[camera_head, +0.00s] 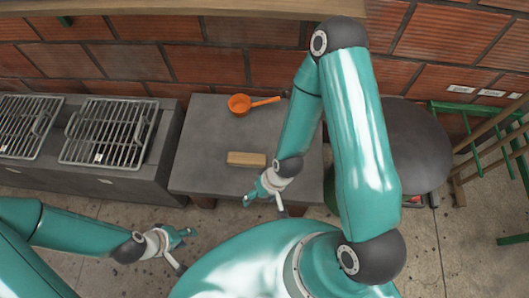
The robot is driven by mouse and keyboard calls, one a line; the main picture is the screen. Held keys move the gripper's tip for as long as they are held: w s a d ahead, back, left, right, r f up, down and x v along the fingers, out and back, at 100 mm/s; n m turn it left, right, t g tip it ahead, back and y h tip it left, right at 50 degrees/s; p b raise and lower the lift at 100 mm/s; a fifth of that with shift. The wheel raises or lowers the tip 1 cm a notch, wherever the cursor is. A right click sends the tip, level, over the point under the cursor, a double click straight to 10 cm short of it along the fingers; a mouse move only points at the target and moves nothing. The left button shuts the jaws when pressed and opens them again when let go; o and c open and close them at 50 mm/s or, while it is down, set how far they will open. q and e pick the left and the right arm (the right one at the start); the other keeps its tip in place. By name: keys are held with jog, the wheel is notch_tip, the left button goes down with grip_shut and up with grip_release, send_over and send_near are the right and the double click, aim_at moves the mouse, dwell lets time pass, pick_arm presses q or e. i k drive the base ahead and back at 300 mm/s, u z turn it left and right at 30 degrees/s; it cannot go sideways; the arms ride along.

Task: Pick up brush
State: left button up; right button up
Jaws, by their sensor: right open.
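A light-brown block-shaped object, which looks like the brush (246,159), lies on the grey slab (207,135). Its long side runs left to right, and I cannot make out bristles. My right gripper (264,203) is open and empty. In the picture it is just below and to the right of the brush, near the slab's front edge and apart from the brush. My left gripper (187,250) has its fingers spread and is empty. It is over the floor, lower left of the slab.
An orange ladle (240,105) lies towards the back of the slab. Two metal grills (108,132) (28,126) stand on the left. A dark round object (415,145) and a green frame (474,110) are on the right. A brick wall (185,63) closes off the back.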

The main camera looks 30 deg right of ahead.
aim_at(236, 159)
jog(key=u, duration=0.4)
jog(key=i, duration=0.2)
jog(key=z, duration=3.1)
jog(key=k, duration=1.15)
jog(key=u, duration=0.55)
jog(key=i, duration=0.95)
jog(key=z, duration=0.05)
